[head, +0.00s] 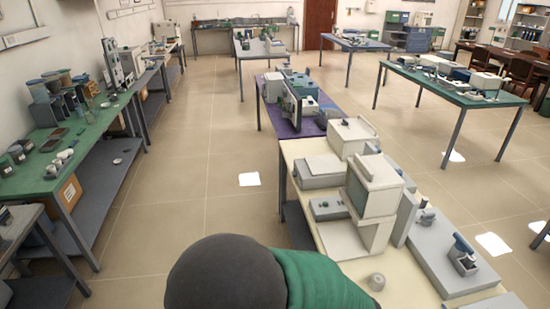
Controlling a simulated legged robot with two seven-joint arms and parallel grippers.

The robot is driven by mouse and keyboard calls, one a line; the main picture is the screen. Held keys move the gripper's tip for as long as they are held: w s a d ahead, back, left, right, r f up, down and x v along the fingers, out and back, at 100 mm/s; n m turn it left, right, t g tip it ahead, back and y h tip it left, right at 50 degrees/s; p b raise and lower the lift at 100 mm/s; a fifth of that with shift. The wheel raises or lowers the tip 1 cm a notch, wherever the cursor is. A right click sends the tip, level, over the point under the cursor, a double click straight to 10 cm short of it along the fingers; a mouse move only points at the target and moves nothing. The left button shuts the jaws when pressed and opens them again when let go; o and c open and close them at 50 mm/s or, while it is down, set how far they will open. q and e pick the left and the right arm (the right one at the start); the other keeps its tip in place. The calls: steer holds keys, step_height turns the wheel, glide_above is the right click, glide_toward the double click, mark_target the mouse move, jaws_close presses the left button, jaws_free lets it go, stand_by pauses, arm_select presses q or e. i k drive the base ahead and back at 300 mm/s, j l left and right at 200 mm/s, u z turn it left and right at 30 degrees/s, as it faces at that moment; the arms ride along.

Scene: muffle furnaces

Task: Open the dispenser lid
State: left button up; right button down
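No thing in the head view can be clearly told as the dispenser or its lid. On the cream-topped bench (300,150) stand a large boxy grey-white device (372,188) and a smaller white box with a knob on top (350,135). A small grey holder with a blue upright part (463,255) is at the bench's right side. Neither of my grippers shows in this view.
A dark rounded shape and a green part fill the bottom middle and hide the floor there. A green-topped bench (100,140) with jars runs along the left wall. Another green-topped table (440,88) stands at the right. The tiled floor (205,180) between is open.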

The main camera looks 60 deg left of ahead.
mark_target(374, 172)
steer(key=u, duration=1.25)
